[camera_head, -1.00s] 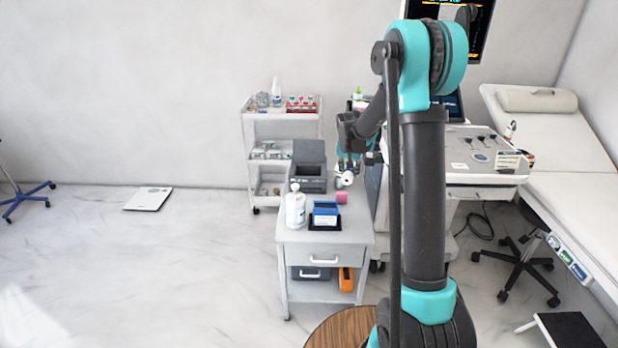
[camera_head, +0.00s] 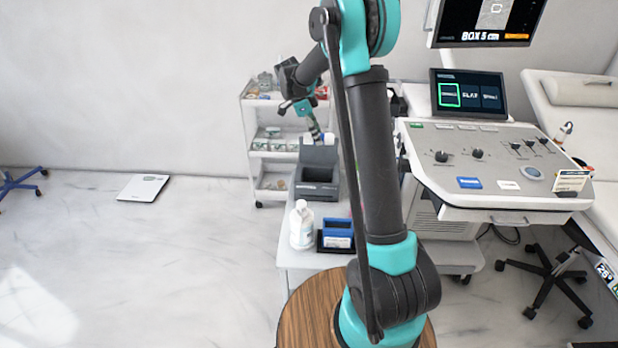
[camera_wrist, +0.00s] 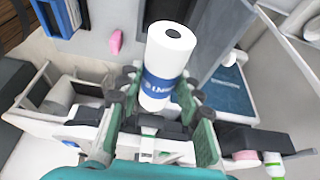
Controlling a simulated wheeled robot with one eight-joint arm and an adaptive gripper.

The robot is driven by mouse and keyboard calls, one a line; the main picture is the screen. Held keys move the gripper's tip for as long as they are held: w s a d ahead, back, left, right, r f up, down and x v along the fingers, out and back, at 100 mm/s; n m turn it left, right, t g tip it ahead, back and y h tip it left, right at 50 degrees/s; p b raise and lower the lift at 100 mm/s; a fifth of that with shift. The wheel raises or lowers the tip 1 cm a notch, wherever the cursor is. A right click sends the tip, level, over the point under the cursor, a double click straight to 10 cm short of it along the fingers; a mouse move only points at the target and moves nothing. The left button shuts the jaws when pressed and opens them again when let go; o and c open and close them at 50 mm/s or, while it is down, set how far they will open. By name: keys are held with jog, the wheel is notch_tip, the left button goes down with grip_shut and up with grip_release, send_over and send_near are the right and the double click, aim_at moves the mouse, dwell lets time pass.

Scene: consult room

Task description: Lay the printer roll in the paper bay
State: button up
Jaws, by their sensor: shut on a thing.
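The printer roll (camera_wrist: 160,75) is white with a blue printed label and a dark core hole. My gripper (camera_wrist: 160,88) is shut on it, one finger on each side, with the roll's end sticking out past the fingertips. In the head view my gripper (camera_head: 312,125) is small, above and behind the printer, and the roll is hard to make out there. The dark grey printer (camera_head: 316,189) stands on the white cabinet, with its lid raised at the back and its paper bay open. I cannot surely tell the printer in the wrist view.
A white pump bottle (camera_head: 302,226) and a blue device (camera_head: 338,229) stand in front of the printer. A pink block (camera_wrist: 116,42) lies near the blue device. A shelf cart (camera_head: 272,147) stands behind; an ultrasound console (camera_head: 490,160) is to the right.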

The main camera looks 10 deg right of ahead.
jog(key=shift+w+a+f, duration=0.1)
jog(key=shift+w+f, duration=0.05)
jog(key=shift+f, duration=0.25)
notch_tip(320, 180, down, 19)
jog(key=shift+f, duration=0.1)
jog(key=o, duration=0.9)
jog(key=shift+o, duration=0.3)
